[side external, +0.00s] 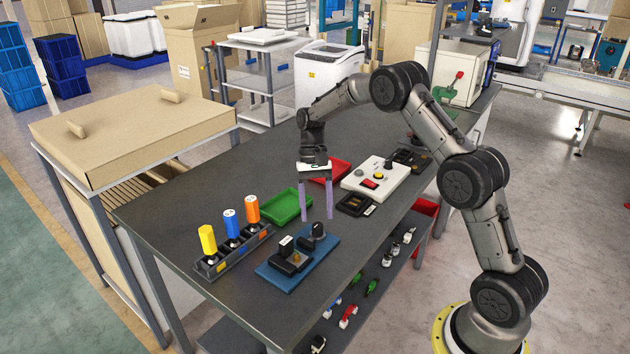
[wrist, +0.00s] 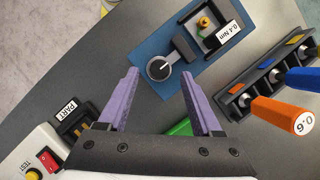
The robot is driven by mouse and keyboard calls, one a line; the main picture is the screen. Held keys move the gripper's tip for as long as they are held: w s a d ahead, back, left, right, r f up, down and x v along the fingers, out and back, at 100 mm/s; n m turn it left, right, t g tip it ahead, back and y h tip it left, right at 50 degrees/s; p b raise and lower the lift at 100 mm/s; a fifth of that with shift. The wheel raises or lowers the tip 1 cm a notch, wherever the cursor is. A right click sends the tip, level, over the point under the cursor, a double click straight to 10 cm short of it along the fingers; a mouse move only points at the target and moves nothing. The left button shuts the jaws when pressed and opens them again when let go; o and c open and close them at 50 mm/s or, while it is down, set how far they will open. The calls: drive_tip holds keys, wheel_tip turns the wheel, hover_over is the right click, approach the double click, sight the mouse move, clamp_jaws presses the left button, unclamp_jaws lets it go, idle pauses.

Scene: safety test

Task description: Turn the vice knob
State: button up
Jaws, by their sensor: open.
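The vice sits on a blue base plate (side external: 272,276) near the front edge of the grey table. Its black round knob (side external: 318,231) is on the right end of the plate. In the wrist view the knob (wrist: 160,68) shows a white pointer line on top. The vice's dark body (wrist: 205,35) holds a small brass part and bears a label reading "0.4 Nm". My gripper (side external: 317,219) has purple fingers pointing down, open and empty, above the knob. In the wrist view the knob appears between the fingertips; I cannot tell the exact height gap.
A rack (side external: 238,252) with yellow, blue and orange drivers stands left of the vice. A green tray (side external: 292,206) and a red tray (side external: 335,171) lie behind. A white control box (side external: 376,180) with a red switch and a black part holder (side external: 355,204) are to the right.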

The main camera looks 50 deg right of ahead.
drive_tip(key=v, duration=0.9)
drive_tip(key=shift+d+r, duration=0.15)
drive_tip(key=shift+r, duration=0.1)
